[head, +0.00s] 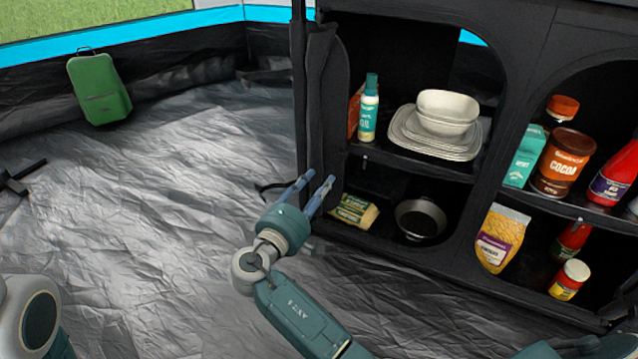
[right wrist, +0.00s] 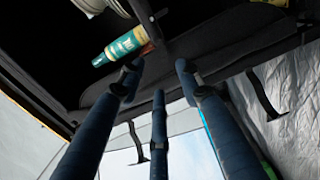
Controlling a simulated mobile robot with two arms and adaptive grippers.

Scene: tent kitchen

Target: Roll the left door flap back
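The left door flap (head: 327,100) is dark cloth. It hangs as a narrow upright bundle along the left edge of the cabinet's left opening, and the shelves behind are exposed. My right gripper (head: 321,182) is just below and in front of the flap's lower end. Its blue fingers are spread with nothing between them. In the right wrist view, the fingers of my right gripper (right wrist: 158,80) stand apart, with dark cloth of the flap (right wrist: 235,52) beyond them. A dark strap (right wrist: 264,94) hangs near that cloth. My left gripper is out of view.
The cabinet's left shelves hold a teal-capped bottle (head: 369,108), white bowls (head: 447,108) on plates, a yellow-green packet (head: 355,211) and a dark pan (head: 420,219). A green suitcase (head: 99,90) stands by the back wall. The silver floor left of the cabinet is mostly clear.

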